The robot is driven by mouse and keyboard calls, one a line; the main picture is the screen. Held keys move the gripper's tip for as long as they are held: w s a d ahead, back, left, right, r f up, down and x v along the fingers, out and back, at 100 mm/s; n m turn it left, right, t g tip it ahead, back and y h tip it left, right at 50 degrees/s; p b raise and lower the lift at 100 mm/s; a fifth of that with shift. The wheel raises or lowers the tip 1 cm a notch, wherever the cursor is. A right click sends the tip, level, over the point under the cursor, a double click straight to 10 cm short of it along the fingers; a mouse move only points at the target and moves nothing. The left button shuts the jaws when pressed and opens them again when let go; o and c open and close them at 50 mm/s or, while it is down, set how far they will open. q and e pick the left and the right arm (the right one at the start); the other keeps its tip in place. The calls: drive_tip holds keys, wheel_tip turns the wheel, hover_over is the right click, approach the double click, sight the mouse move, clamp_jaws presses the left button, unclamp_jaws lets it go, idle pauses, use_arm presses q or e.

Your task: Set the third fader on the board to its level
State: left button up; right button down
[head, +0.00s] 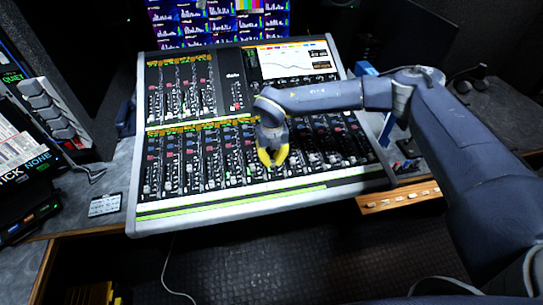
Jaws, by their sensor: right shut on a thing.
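The mixing board (262,203) is a large grey console with a black face, lying on the desk in the middle of the head view. It has an upper and a lower bank of channel strips with small fader caps. My right gripper (272,158) reaches in from the right, pointing down, with its yellow fingertips low over the lower bank, right of its middle. It is shut on a fader cap, which the fingers hide. I cannot tell which fader it is or its level. My left gripper is out of view.
A lit screen (292,60) is set in the board's upper right. Monitors (205,20) stand behind. A small card (105,204) lies on the desk at left, near a panel (45,108) of grey knobs. A wooden strip (398,197) runs at the right.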

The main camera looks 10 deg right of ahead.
sight(272, 161)
drive_tip(key=shift+s+f, duration=0.1)
drive_tip(key=shift+s, duration=0.1)
drive_tip(key=c, duration=1.4)
unclamp_jaws()
wheel_tip(272, 161, up, 12)
